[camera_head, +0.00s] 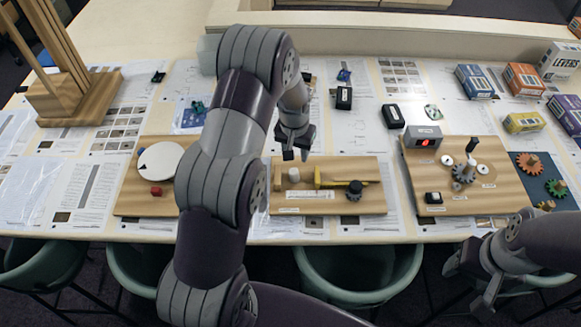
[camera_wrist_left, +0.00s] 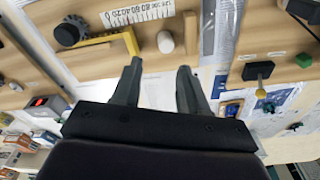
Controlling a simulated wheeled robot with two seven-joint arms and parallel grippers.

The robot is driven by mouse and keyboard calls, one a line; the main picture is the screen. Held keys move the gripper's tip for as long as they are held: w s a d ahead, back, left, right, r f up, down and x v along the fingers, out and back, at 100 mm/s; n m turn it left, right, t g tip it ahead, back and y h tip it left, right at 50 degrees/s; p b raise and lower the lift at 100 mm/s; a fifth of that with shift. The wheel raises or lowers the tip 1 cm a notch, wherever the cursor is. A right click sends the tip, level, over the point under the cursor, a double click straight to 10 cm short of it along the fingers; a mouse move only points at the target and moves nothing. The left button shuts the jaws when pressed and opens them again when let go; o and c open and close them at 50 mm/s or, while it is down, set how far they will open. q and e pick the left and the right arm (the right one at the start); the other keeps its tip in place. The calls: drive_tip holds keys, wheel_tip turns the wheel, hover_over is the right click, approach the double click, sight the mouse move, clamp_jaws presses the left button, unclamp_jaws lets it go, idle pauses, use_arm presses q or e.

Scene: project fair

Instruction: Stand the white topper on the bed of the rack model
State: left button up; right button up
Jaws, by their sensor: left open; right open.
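The white topper (camera_head: 293,174) is a small rounded white piece on the left part of the wooden rack model (camera_head: 338,206). It also shows in the left wrist view (camera_wrist_left: 165,42), near the end of the yellow rack bar (camera_wrist_left: 110,42) and apart from it. The rack bar (camera_head: 335,183) runs right to a dark gear (camera_head: 354,190). My left gripper (camera_head: 296,156) is open and empty, above and just behind the topper. In the left wrist view its fingertips (camera_wrist_left: 158,66) point towards the topper. My right gripper (camera_head: 462,288) is open at the lower right, off the table's front edge.
A board with a white disc (camera_head: 160,160) and red block lies left. A gear board (camera_head: 455,175) with a red-lit box lies right. Small black boxes (camera_head: 344,98) stand behind. A wooden stand (camera_head: 75,97) is at far left; boxed kits (camera_head: 524,79) stand at back right.

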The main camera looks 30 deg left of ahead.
use_arm(q)
drive_tip(key=s+d+r, duration=0.2)
drive_tip(key=s+r, duration=0.2)
drive_tip(key=s, duration=0.3)
drive_tip(key=s+d+r, duration=0.3)
drive_tip(key=s+r, duration=0.1)
drive_tip(key=s, duration=0.3)
drive_tip(key=s+d+r+m, duration=0.1)
drive_tip(key=s+d+r, duration=0.1)
drive_tip(key=s+r, duration=0.2)
drive_tip(key=s, duration=0.3)
drive_tip(key=shift+d, duration=0.2)
idle(0.4)
